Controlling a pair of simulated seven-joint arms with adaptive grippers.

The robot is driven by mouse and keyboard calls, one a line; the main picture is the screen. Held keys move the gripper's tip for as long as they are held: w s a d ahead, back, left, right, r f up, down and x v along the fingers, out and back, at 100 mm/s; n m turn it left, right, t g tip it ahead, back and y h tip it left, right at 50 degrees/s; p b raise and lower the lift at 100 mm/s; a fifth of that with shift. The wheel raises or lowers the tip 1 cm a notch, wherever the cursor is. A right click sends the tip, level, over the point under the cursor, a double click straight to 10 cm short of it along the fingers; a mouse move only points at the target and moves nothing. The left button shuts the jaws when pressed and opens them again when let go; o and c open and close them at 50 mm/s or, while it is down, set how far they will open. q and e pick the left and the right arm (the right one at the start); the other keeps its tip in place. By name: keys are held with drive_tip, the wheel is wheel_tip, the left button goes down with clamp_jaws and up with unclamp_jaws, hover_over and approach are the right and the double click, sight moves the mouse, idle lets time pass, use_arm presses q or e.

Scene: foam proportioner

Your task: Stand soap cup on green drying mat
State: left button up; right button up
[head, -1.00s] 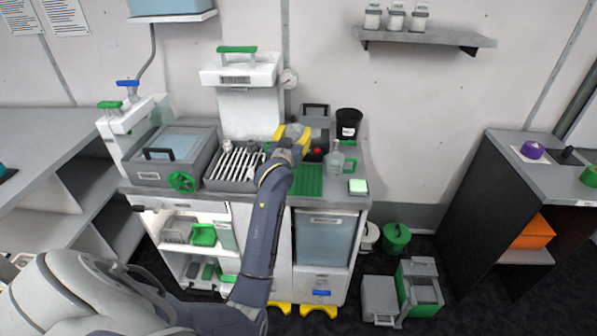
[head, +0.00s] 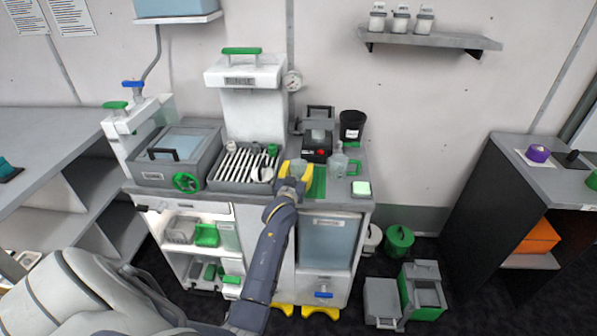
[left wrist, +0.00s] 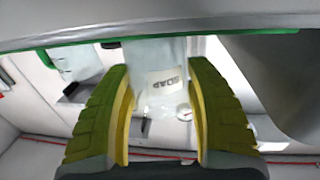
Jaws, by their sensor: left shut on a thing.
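My left gripper (head: 293,170) is over the left part of the green drying mat (head: 319,182) on the counter. It is shut on the clear soap cup (left wrist: 163,80), which shows between the yellow fingers in the left wrist view with its label reading SOAP. In the head view the gripper mostly hides the cup. A green edge (left wrist: 70,52) runs along the grey surface at the top of the left wrist view, close to the cup's end. Whether the cup touches the mat cannot be told. My right gripper is not in view.
A clear jug with a green handle (head: 338,162) stands right of the mat, near a pale green pad (head: 361,188). A grey device with a red button (head: 318,140) and a black bin (head: 352,125) stand behind. A slotted rack (head: 240,165) with utensils is left.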

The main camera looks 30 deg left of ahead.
use_arm(q)
drive_tip(key=shift+f, duration=0.55)
drive_tip(key=shift+f, duration=0.15)
drive_tip(key=o, duration=1)
drive_tip(key=shift+o, duration=0.2)
